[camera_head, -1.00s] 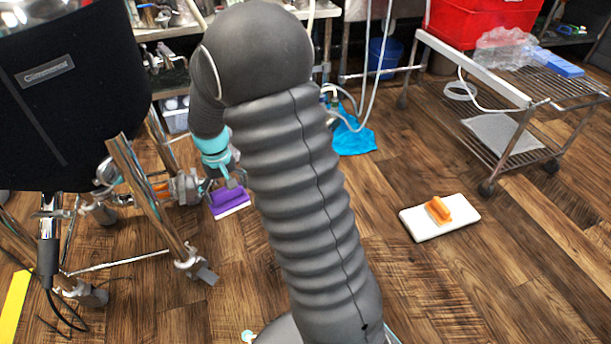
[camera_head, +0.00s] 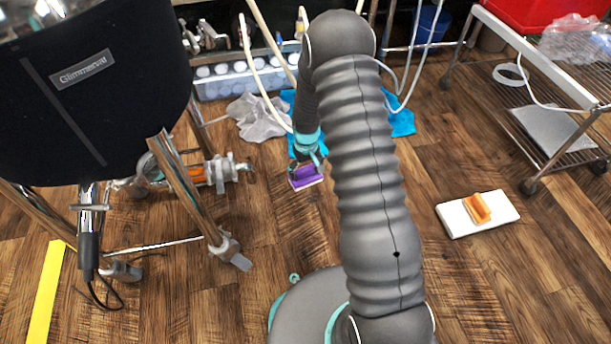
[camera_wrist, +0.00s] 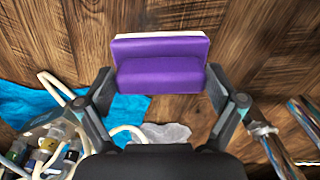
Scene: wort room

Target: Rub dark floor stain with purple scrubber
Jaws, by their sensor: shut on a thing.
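The purple scrubber (camera_head: 306,177) has a purple block grip and a pale pad edge. In the wrist view the scrubber (camera_wrist: 160,66) sits between the fingertips of my gripper (camera_wrist: 160,88), which is shut on its grip. In the head view my gripper (camera_head: 308,160) points down with the scrubber below it, just over or on the wood floor; I cannot tell if it touches. I cannot make out a dark floor stain apart from the dark wood grain in either view.
A black kettle (camera_head: 95,90) on metal legs (camera_head: 188,190) stands left. Blue cloth (camera_head: 400,118), clear plastic (camera_head: 258,118) and hoses lie behind the gripper. A white board with an orange scrubber (camera_head: 478,208) lies right, near a wire cart (camera_head: 560,125). Floor between is open.

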